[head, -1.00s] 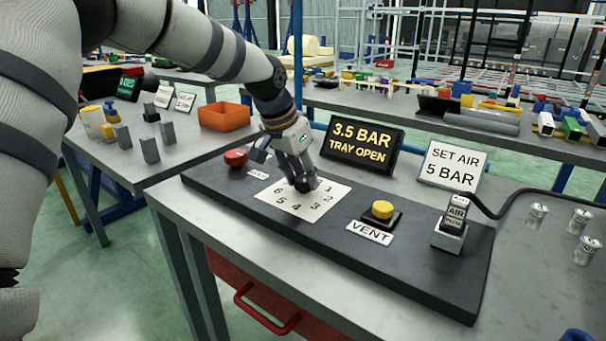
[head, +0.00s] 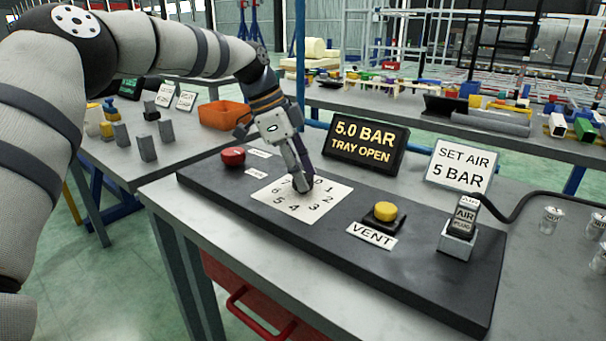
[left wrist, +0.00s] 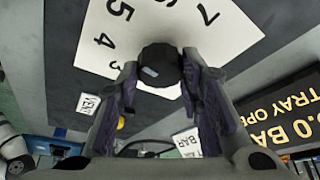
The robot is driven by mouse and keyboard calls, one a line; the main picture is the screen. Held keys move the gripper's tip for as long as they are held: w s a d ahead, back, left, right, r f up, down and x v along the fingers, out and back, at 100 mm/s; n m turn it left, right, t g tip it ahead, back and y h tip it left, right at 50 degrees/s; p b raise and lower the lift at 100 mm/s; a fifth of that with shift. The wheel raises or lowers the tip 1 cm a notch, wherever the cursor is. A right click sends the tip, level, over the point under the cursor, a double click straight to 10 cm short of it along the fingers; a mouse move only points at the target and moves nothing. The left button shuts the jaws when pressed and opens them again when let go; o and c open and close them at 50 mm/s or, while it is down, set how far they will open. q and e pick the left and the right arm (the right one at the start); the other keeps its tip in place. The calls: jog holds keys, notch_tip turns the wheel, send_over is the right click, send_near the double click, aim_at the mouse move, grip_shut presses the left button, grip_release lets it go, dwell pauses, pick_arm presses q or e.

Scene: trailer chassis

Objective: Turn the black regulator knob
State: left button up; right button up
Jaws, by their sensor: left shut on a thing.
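The black regulator knob (left wrist: 158,68) is round, with a light mark on its face, and sits on a white dial card (head: 283,203) with printed numbers. My left gripper (head: 303,188) is shut on the knob from above, one finger on each side, and mostly hides it in the head view. In the left wrist view the gripper's fingertips (left wrist: 160,72) flank the knob. The display (head: 366,147) reads 5.0 BAR, TRAY OPEN. A white sign (head: 460,165) reads SET AIR 5 BAR. My right gripper is not in view.
Several small cans stand at the right. An orange bin (head: 228,115) is behind the arm.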

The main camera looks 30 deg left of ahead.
pick_arm(q)
jog(key=shift+f+m+g, duration=0.2)
jog(key=shift+m+g, duration=0.1)
jog(key=shift+m, duration=0.3)
jog(key=shift+r+m+b, duration=0.1)
jog(key=shift+m+b, duration=0.2)
jog(key=o, duration=1.2)
jog(key=shift+c, duration=0.2)
jog(key=v, duration=1.2)
jog(key=shift+a, duration=0.1)
